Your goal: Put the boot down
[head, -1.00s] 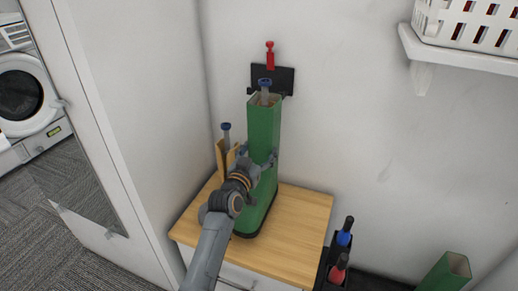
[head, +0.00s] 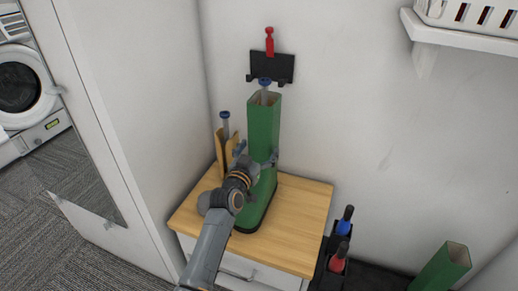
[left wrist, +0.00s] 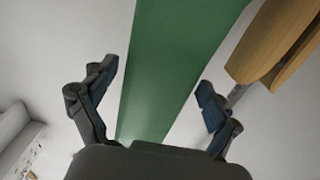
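A tall green boot (head: 264,125) stands upright on the wooden top of a small white cabinet (head: 305,215). A blue-knobbed rod (head: 265,83) sticks out of its open top. My left gripper (head: 256,155) is at the boot's shaft, with one finger on each side. In the left wrist view the fingers of my left gripper (left wrist: 158,80) are spread, with gaps between them and the green shaft (left wrist: 170,65). A second green boot (head: 443,270) stands low at the bottom right, its lower part cut off. My right gripper is not in view.
A tan holder or boot with a blue-topped rod (head: 225,122) stands close left of the boot. A black wall hook (head: 285,67) with a red item is behind. A dark rack (head: 325,262) with blue and red bottles stands right of the cabinet. A shelf (head: 475,48) is upper right.

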